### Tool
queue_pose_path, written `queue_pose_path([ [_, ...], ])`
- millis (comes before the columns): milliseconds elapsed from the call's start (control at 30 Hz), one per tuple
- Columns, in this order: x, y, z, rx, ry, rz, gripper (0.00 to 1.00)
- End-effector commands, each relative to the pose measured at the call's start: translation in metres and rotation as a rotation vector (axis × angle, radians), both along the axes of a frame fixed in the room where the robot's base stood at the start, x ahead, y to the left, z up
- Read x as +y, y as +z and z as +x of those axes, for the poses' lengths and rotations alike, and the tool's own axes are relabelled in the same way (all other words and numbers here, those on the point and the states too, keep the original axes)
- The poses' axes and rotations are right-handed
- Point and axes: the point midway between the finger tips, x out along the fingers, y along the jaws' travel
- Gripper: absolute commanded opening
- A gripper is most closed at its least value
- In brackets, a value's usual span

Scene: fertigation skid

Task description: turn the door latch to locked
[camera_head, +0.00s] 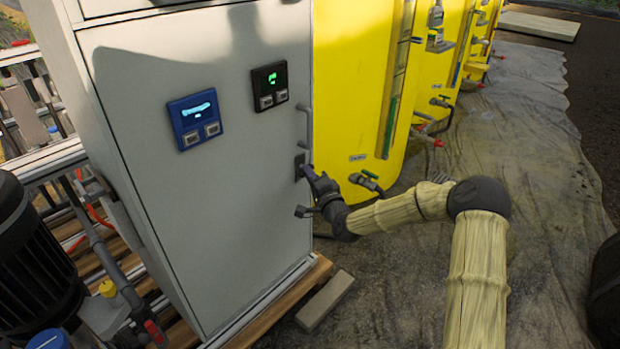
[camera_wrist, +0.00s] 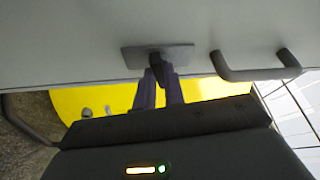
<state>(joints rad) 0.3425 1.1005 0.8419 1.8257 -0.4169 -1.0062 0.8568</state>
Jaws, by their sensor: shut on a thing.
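The door latch is a small dark plate with a dark lever on the right edge of the grey cabinet door (camera_head: 215,225). In the wrist view the latch plate (camera_wrist: 140,56) is flat on the door, and the latch lever (camera_wrist: 168,73) sticks out from it. My gripper (camera_head: 308,172) is at the latch, with its two fingers (camera_wrist: 160,88) on either side of the lever, shut on it. In the head view the fingers and wrist partly cover the latch, so the lever's exact angle is hard to tell.
A grey door handle (camera_head: 304,126) is just above the latch; it also shows in the wrist view (camera_wrist: 255,72). Blue (camera_head: 195,119) and black (camera_head: 269,85) display panels are on the door. Yellow tanks (camera_head: 348,90) with valves stand behind, near my arm. A loose block (camera_head: 325,300) lies below.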

Motion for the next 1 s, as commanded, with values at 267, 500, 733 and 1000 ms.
queue_pose_path([
  [267,-0.0001,-0.006,0.0005,-0.195,0.001,-0.153,0.0],
  [500,-0.0008,-0.0079,0.0014,-0.374,0.0,-0.294,0.0],
  [733,-0.0017,-0.0089,0.0026,-0.548,0.0,-0.429,0.0],
  [1000,-0.0028,-0.0102,0.0042,-0.749,0.002,-0.587,0.0],
])
